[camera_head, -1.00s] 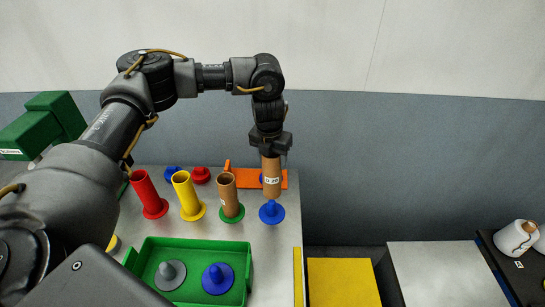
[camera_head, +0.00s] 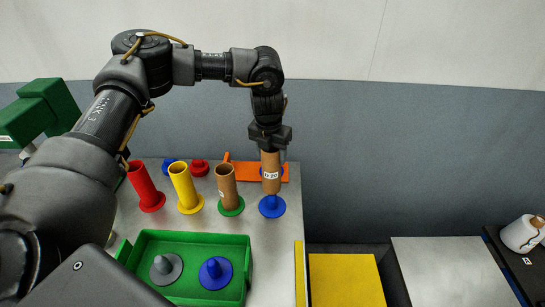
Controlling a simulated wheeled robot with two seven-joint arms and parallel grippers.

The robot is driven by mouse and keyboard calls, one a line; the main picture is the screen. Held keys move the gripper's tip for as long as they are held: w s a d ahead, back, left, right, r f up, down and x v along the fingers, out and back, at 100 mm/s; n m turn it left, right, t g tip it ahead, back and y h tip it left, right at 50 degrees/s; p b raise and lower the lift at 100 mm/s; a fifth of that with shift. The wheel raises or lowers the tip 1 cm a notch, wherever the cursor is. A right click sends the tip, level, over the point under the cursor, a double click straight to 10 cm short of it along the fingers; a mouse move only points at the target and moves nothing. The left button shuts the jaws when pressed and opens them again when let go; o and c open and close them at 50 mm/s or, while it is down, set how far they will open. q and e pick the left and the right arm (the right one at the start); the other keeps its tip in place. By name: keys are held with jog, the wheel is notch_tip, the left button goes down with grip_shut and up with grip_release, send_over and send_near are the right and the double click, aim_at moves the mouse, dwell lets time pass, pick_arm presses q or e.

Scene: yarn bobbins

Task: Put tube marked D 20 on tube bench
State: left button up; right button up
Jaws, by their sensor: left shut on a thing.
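My left gripper (camera_head: 270,140) points down and is shut on the top of a brown cardboard tube marked D 20 (camera_head: 271,175). The tube is upright, with its lower end at a blue round base (camera_head: 272,207). The peg of that base is hidden, so the tube appears to be over it. This base stands on the grey bench (camera_head: 265,255), at the right end of a row. My right gripper is not in view.
Left of the held tube stand a brown tube on a green base (camera_head: 227,188), a yellow tube (camera_head: 184,187) and a red tube (camera_head: 145,186). An orange piece (camera_head: 245,172) lies behind. A green tray (camera_head: 190,240) with grey and blue pegs is in front. A yellow panel (camera_head: 345,280) is at right.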

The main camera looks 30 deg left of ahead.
aim_at(272, 175)
pick_arm(q)
jog(key=shift+s+d+f, duration=0.3)
jog(key=shift+d, duration=0.05)
jog(key=shift+f+b, duration=2.1)
jog(key=shift+f, duration=2)
jog(key=o, duration=1.3)
